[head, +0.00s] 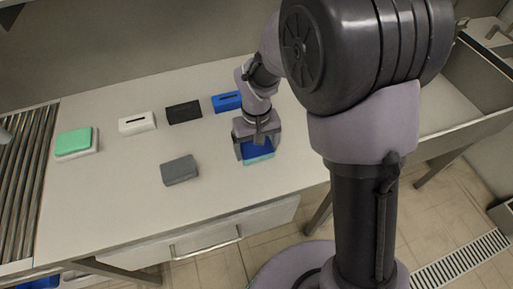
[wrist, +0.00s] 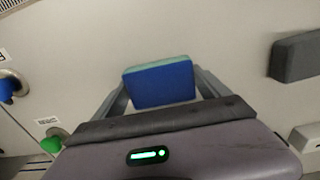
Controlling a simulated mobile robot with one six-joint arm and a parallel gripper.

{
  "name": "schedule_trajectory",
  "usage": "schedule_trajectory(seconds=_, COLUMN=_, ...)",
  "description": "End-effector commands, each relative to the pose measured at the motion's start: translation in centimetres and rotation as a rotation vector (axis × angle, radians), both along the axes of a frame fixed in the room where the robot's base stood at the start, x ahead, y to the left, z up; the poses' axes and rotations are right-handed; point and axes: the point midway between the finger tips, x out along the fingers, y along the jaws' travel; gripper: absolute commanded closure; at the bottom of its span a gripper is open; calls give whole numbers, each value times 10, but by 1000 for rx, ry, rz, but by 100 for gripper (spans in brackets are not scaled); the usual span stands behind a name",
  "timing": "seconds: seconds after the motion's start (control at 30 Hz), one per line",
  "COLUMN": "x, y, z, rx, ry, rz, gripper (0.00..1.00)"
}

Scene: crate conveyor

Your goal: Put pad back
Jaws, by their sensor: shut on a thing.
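My gripper (head: 257,143) is shut on a two-tone pad, blue with a teal layer (head: 259,159), above or at the right part of the table. In the wrist view the pad (wrist: 160,83) sits between the two fingers of my gripper (wrist: 160,88), its blue side facing the camera and the teal edge at the far side. I cannot tell whether it touches the table. A grey pad (head: 179,170) lies on the table to the left; it also shows in the wrist view (wrist: 297,57). A green pad (head: 74,141) rests on a white base (head: 92,151) at the far left.
A white slotted block (head: 137,123), a black one (head: 184,112) and a blue one (head: 227,102) stand in a back row. A roller conveyor (head: 22,180) borders the table (head: 115,200) on the left. A blue knob (wrist: 7,90) and green knob (wrist: 50,145) show in the wrist view.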

Motion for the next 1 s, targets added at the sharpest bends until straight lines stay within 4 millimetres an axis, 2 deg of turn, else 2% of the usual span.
schedule_trajectory(seconds=0.1, x=0, y=0, z=-5, rx=0, ry=1, rz=0, gripper=47)
schedule_trajectory(seconds=0.13, x=0, y=0, z=-4, rx=0, ry=1, rz=0, gripper=9)
schedule_trajectory(seconds=0.2, x=0, y=0, z=-3, rx=0, ry=1, rz=0, gripper=0)
schedule_trajectory(seconds=0.37, x=0, y=0, z=-3, rx=0, ry=0, rz=0, gripper=0)
schedule_trajectory(seconds=0.47, x=0, y=0, z=5, rx=0, ry=-1, rz=0, gripper=0)
schedule_trajectory(seconds=0.8, x=0, y=0, z=97, rx=1, ry=-3, rz=1, gripper=0)
schedule_trajectory(seconds=0.9, x=0, y=0, z=113, rx=0, ry=-1, rz=0, gripper=0)
schedule_trajectory(seconds=1.0, x=0, y=0, z=120, rx=0, ry=0, rz=0, gripper=0)
